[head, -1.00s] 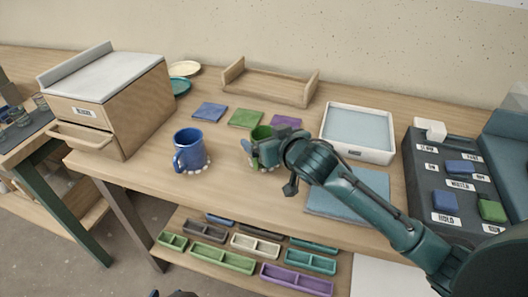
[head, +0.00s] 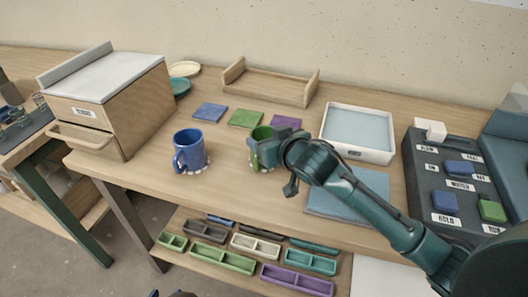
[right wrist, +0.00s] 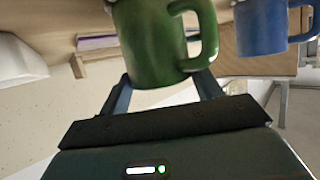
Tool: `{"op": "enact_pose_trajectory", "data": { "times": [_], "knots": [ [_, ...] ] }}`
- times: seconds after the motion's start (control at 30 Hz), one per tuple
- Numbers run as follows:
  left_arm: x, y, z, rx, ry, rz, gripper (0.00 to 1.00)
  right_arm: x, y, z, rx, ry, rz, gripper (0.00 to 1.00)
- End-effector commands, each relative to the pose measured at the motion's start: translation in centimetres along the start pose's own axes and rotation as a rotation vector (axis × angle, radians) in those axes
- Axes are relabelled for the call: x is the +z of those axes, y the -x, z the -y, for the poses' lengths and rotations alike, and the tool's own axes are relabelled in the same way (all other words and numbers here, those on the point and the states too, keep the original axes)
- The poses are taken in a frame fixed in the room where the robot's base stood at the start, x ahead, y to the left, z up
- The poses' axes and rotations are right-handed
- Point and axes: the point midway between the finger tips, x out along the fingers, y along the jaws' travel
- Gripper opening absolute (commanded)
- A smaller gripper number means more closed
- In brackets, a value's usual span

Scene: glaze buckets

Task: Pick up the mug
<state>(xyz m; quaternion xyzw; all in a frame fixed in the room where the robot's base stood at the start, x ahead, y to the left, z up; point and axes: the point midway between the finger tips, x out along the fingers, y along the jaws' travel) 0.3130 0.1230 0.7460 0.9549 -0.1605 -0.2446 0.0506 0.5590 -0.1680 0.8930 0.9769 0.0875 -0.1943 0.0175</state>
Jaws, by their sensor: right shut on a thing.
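The green mug (head: 267,158) is upright near the middle of the table, at a small pale ring. I cannot tell whether its base still touches the table. My right gripper (head: 258,148) is shut on the green mug and hides part of it. In the right wrist view, the green mug (right wrist: 150,45) sits between my fingers (right wrist: 164,88), with its handle to the right. A blue mug (head: 189,151) stands on a similar ring to the left; it also shows in the right wrist view (right wrist: 262,25). Only a dark bit of my left gripper (head: 175,293) shows at the bottom edge.
Blue (head: 209,112), green (head: 246,118) and purple (head: 287,122) tiles lie behind the mugs. A white tray (head: 343,153) and a blue mat (head: 335,208) are to the right. A wooden drawer box (head: 140,105) stands left. Several small bins (head: 222,262) fill the lower shelf.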

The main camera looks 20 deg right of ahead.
Motion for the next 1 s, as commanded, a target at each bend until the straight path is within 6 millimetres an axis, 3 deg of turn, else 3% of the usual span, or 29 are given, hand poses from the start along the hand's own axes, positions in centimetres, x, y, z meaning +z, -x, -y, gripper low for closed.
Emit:
{"op": "enact_pose_trajectory", "data": {
  "times": [0.27,0.7,1.0],
  "knots": [
    [-0.1,0.1,-0.1,0.0,0.0,0.001,0.36,-0.8,0.3,0.0,-0.001,0.0,-0.005,0.17],
    [-0.4,0.6,-0.1,-0.01,-0.023,0.02,0.36,-8.2,3.3,0.0,0.001,-0.001,-0.007,0.17],
    [-0.5,0.6,-0.1,-0.008,-0.029,0.021,0.36,-9.4,3.9,0.0,0.0,0.0,-0.003,0.17]
  ]
}}
